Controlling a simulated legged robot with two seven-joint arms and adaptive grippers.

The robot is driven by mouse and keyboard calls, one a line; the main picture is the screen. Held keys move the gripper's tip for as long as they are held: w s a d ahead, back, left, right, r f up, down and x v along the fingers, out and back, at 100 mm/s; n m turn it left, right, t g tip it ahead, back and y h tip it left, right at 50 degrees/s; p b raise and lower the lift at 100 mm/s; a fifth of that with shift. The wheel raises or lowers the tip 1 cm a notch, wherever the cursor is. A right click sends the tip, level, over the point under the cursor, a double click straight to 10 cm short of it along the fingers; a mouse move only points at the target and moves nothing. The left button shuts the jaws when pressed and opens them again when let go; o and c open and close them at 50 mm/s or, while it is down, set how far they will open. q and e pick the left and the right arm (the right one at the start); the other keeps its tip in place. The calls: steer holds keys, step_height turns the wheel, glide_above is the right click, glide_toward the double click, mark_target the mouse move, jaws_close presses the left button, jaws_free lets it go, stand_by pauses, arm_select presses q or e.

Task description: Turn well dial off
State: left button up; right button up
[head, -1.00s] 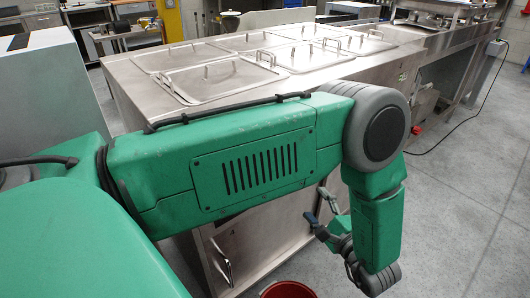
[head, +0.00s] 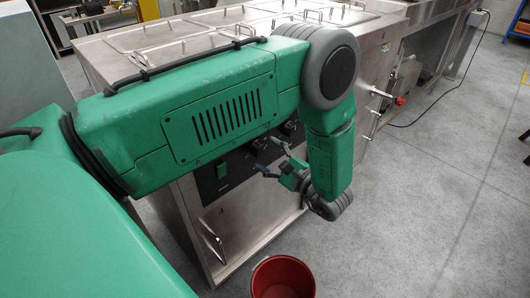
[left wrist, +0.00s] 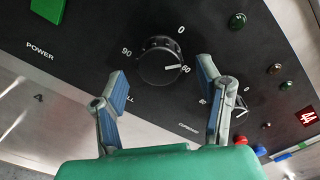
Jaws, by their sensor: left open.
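The black dial (left wrist: 161,62) is on the dark control panel in the left wrist view. Its white pointer line is at the 60 mark, not at the 0 above. The label below it ends in "LL"; its start is behind a finger. My left gripper (left wrist: 163,84) is open, its fingers to the left and right of the dial, not closed on it. In the head view the left gripper (head: 271,160) is at the front panel of the steel counter (head: 255,215). Two small dark tips (head: 525,147) at the right edge may be my right gripper; too little shows.
A second dial (left wrist: 238,104) is partly hidden behind the right finger. A green power switch (left wrist: 47,9) and several small lamps (left wrist: 275,69) are on the panel. A red bucket (head: 282,277) stands on the floor below. The floor to the right is open.

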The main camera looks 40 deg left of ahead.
arm_select(q)
steer(key=shift+a, duration=0.95)
steer(key=c, duration=1.2)
steer(key=shift+o, duration=0.2)
steer(key=shift+d, duration=0.1)
steer(key=shift+n, duration=0.3)
steer(key=n+p, duration=0.1)
steer(key=n, duration=0.2)
steer(key=shift+f, duration=0.1)
steer(key=shift+s+f+n+p, duration=0.1)
steer(key=shift+n+p, duration=0.55)
steer(key=shift+n, duration=1.45)
steer(key=shift+d, duration=0.1)
